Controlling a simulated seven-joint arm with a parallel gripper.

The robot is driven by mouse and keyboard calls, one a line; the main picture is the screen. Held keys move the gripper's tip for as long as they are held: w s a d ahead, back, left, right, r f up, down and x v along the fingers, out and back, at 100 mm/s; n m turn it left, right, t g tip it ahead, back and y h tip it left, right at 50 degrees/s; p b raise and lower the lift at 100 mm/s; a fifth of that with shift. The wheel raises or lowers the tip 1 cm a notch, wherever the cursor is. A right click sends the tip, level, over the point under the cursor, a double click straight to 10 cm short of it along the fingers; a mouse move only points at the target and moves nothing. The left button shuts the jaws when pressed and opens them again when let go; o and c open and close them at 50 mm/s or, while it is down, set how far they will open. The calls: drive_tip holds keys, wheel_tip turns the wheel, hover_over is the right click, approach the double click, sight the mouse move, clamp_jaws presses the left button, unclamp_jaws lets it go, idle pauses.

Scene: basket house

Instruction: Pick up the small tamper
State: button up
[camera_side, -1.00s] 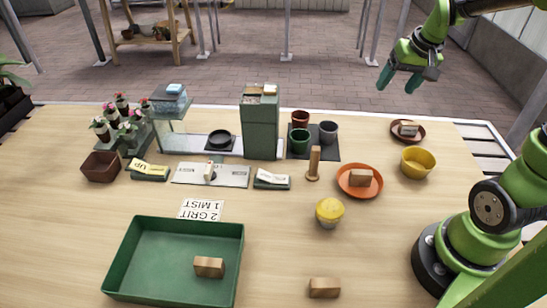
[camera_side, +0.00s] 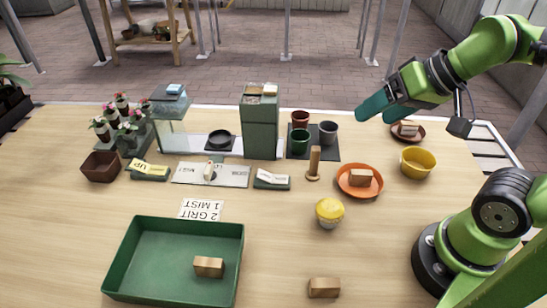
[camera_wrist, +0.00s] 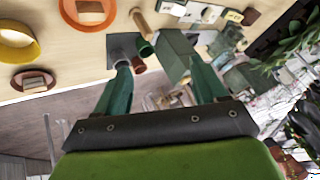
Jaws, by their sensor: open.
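The tamper appears to be the upright wooden piece (camera_side: 314,160) with a round foot, standing near the table's middle. In the wrist view it shows at the top (camera_wrist: 138,20), beyond my fingers. My gripper (camera_side: 368,110) is in the air at the upper right, above and to the right of the tamper. Its two green fingers (camera_wrist: 162,75) are apart with nothing held between them. Wooden blocks lie in the green tray (camera_side: 172,225), on the orange saucer (camera_side: 345,187) and on the bare table (camera_side: 324,288).
A tall green box (camera_side: 261,130) stands behind and left of the tamper. Small pots (camera_side: 300,140) stand on a dark mat just behind it. A yellow bowl (camera_side: 416,163) and a yellow-topped cup (camera_side: 329,213) stand nearby. The table's front middle is mostly clear.

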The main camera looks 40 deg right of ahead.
idle(0.4)
drive_tip(key=c, duration=0.3)
drive_tip(key=shift+c, duration=0.2)
